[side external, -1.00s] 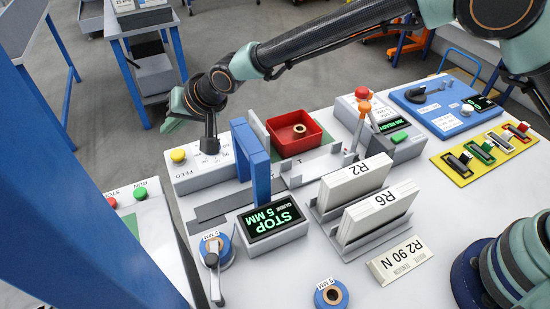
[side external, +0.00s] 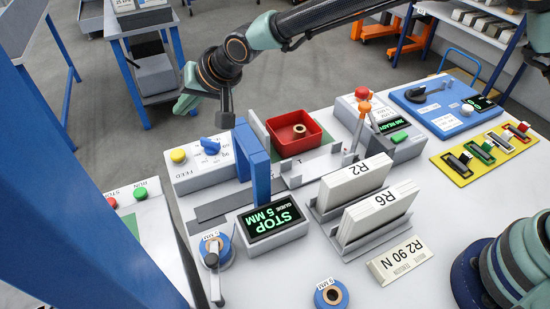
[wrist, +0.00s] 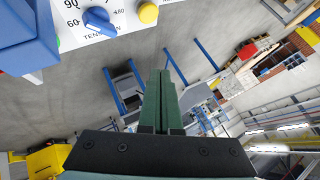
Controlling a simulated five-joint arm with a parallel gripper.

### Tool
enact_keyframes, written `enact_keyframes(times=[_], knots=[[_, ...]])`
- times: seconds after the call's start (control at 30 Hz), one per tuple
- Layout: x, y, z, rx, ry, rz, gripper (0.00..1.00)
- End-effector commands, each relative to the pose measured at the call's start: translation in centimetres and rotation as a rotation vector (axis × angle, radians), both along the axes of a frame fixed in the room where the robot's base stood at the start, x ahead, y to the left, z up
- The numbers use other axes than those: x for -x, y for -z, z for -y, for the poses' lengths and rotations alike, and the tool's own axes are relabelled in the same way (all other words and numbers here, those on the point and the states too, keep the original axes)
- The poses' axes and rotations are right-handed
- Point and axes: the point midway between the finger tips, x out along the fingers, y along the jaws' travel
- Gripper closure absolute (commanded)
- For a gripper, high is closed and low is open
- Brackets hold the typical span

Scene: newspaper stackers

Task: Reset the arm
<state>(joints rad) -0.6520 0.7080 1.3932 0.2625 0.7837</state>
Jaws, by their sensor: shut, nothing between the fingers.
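My gripper (side external: 180,106) is at the upper left of the side view, raised beyond the far left end of the white workbench. In the wrist view its green fingers (wrist: 163,78) are together, shut with nothing between them. The feed box (side external: 204,172), with a blue knob (side external: 210,146) and a yellow button (side external: 178,156), stands below and to the right of the gripper, apart from it. The wrist view shows the blue tension knob (wrist: 97,19) and yellow button (wrist: 148,13) at upper left.
A blue arch (side external: 256,165), a red tray (side external: 294,136) and upright R2 and R6 stacks (side external: 376,212) stand on the bench. Levers with red and orange knobs (side external: 364,106) rise behind. A blue post (side external: 60,190) crosses the left foreground. Open floor lies around the gripper.

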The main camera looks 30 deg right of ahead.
Motion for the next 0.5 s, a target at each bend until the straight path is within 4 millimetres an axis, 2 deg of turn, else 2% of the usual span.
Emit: enact_keyframes(times=[0.03, 0.1, 0.27, 0.5], knots=[[-0.3, -1.7, 2.1, 0.016, 0.010, 0.010, 1.00], [-0.3, -3.5, 5.2, 0.053, 0.016, 0.014, 1.00], [0.9, -7.1, 12.6, 0.141, 0.026, 0.016, 1.00], [5.4, -10.6, 22.8, 0.266, 0.032, 0.003, 1.00]])
